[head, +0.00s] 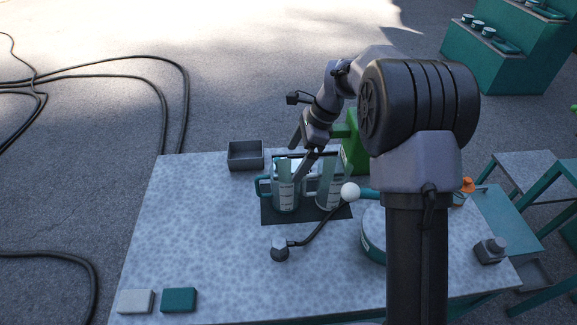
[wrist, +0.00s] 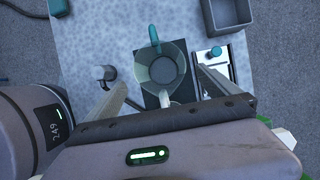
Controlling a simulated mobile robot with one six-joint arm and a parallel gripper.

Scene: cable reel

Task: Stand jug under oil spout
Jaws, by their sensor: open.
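A clear jug (head: 285,192) with a teal handle on its left stands upright on a dark mat (head: 340,213). In the wrist view I look down into this jug (wrist: 164,69), which appears empty. A second similar vessel (head: 329,190) stands close on its right; in the wrist view it is mostly hidden. My gripper (head: 298,165) is above and beside the jug, fingers pointing down. Its fingers (wrist: 164,82) appear open on either side of the jug; contact is not visible. A green machine (head: 354,148) stands behind, partly hidden by my arm. I cannot make out the oil spout.
A lever with a white ball (head: 350,193) rises from a grey base (head: 280,250) in front of the jugs. A grey open box (head: 245,156) sits at the back left.

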